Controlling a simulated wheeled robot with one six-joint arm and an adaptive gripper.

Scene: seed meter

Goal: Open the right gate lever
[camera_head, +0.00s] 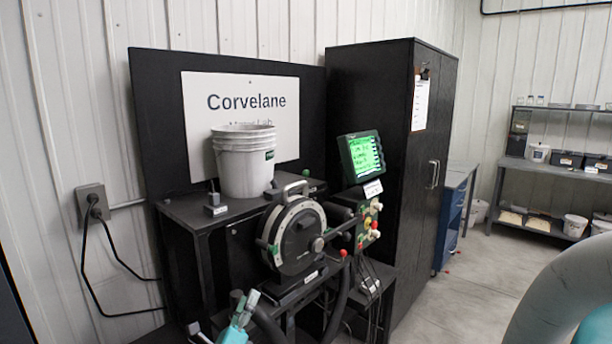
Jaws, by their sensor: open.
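The seed meter (292,262) is a round black housing with a pale rim and a top handle, on a dark stand. On its right side, a small red knob (343,253) sits near a dark bar. It may be the right gate lever, but I cannot tell its position. My gripper (243,300), teal and grey, shows small at the bottom edge, below and left of the housing. It is open, with nothing seen in it. It appears apart from the red knob.
A white bucket stack (243,165) stands on the black bench (185,208) behind the meter. A lit green screen (364,155) and a button panel (369,222) are to the right. A black cabinet (385,130) stands behind. Open floor (485,270) lies at right.

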